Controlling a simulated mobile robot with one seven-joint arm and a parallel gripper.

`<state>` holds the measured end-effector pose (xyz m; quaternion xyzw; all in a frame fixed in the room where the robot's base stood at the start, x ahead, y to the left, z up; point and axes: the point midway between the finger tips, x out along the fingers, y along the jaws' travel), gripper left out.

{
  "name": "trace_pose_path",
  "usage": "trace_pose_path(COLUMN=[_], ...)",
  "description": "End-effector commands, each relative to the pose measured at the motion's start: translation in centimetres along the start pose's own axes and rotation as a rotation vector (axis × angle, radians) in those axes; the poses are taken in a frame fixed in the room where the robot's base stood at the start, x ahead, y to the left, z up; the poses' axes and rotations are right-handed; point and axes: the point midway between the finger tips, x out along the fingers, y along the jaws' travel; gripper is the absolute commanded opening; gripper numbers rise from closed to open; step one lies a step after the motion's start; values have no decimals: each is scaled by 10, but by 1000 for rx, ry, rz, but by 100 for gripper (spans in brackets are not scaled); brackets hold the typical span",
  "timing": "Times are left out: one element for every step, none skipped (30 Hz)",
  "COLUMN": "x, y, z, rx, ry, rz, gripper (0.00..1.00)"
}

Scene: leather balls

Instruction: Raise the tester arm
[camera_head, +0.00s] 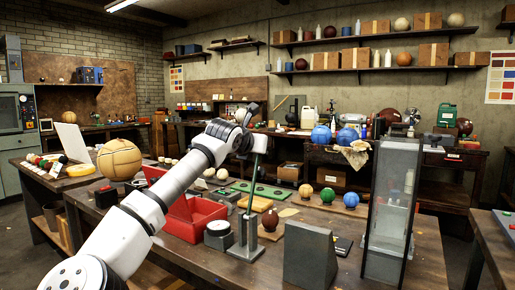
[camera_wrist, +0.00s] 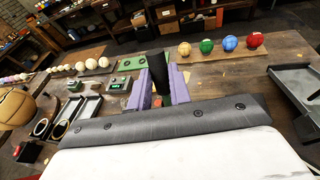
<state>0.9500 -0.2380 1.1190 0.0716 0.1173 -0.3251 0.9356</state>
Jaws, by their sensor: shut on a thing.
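The tester (camera_head: 246,246) stands on the near bench, a grey metal base with a short post. Its arm (camera_head: 254,185) is a thin rod that rises steeply, nearly upright, from the post to my gripper (camera_head: 257,122). In the wrist view the purple fingers of my gripper (camera_wrist: 158,84) are shut on a black handle (camera_wrist: 156,68), which I take to be the end of the tester arm. The lower part of the handle is hidden between the fingers. In the head view my own wrist partly covers the grip.
A red open toolbox (camera_head: 193,222) stands left of the tester, with a tan ball (camera_head: 119,160) behind it. A grey wedge block (camera_head: 310,256) and a tall clear-sided case (camera_head: 388,215) stand to the right. Several coloured balls sit on a wooden strip (camera_wrist: 228,55) behind.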

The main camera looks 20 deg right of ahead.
Motion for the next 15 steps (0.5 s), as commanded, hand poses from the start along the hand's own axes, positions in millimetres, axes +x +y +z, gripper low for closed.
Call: trace_pose_path(x=[-1,-1,-1,-1,-1,-1,-1,0,0,0,0,0,0,-1,-2], y=[0,0,0,0,0,0,0,0,0,0,0,0,0,0,1], z=[0,0,0,0,0,0,0,0,0,0,-1,-1,-1,-1,-1], rx=[-1,-1,-1,-1,-1,-1,-1,-1,-1,-1,-1,-1,0,0,0], ry=[1,2,2,2,2,2,2,2,2,3,3,3,3,3,2], rz=[0,1,1,1,1,0,0,0,0,0,0,0,0,0,1], gripper=[22,26,31,35,39,41,41,41,41,41,41,41,41,41,41])
